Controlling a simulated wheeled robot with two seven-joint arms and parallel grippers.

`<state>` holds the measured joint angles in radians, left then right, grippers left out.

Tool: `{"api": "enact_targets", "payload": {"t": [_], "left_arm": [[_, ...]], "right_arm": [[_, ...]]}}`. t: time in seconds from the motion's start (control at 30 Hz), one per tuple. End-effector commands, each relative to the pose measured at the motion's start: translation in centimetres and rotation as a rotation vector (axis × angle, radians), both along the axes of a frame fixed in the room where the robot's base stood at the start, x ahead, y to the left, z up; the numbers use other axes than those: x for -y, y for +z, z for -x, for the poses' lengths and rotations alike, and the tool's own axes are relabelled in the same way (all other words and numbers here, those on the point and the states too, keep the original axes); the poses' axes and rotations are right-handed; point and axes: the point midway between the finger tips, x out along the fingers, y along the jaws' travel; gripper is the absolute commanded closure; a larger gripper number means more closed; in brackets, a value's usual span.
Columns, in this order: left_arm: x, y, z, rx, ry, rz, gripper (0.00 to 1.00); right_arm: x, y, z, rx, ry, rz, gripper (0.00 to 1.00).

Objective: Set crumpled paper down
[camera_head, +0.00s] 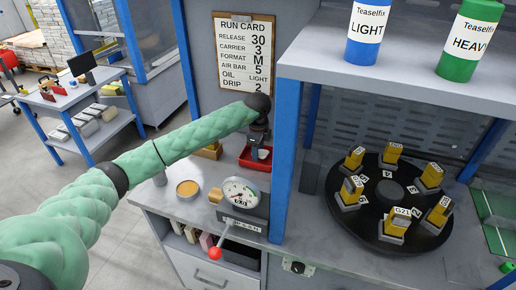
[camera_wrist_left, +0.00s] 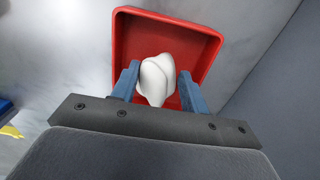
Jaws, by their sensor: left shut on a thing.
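A white crumpled paper (camera_wrist_left: 156,80) is between the two blue fingers of my left gripper (camera_wrist_left: 159,86) in the left wrist view. The gripper is shut on it. A red tray (camera_wrist_left: 205,34) lies behind the paper in that view, and the paper shows against its inside. I cannot tell whether the paper touches the tray floor. In the head view my left gripper (camera_head: 260,138) points down over the red tray (camera_head: 246,163) on the grey bench, and the paper is a small pale patch there. My right gripper is not in view.
A dial gauge (camera_head: 240,192) and a yellow-topped round tin (camera_head: 188,188) stand on the bench in front of the tray. A blue shelf post (camera_head: 285,160) rises to the right. Beyond it is a black turntable (camera_head: 375,232) with several labelled yellow blocks. A run card (camera_head: 245,55) hangs behind.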

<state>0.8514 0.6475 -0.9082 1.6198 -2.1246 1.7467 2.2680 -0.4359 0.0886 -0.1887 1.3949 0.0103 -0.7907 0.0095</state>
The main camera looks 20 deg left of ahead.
Motion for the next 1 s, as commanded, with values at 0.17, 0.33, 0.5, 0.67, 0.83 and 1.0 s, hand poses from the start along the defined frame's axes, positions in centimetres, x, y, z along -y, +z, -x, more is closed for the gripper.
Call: {"api": "enact_targets", "payload": {"t": [0.17,0.33,0.5,0.67,0.83,1.0], "left_arm": [[-0.02,-0.19,0.00,0.000,0.000,0.000,0.77],[-0.02,-0.30,0.01,0.000,0.000,0.000,0.77],[-0.02,-0.38,0.00,0.000,0.000,0.000,0.42],[-0.02,-0.37,0.01,0.000,0.000,0.000,0.33],[-0.02,-0.33,0.00,0.000,0.000,0.000,0.33],[-0.01,0.03,-0.03,0.001,0.000,0.000,0.33]], "right_arm": [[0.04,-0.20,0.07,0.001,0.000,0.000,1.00],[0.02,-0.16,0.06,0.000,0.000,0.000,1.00],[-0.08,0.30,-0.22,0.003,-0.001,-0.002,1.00],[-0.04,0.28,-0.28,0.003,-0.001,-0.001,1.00],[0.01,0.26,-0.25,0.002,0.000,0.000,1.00],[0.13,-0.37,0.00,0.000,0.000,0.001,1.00]]}}
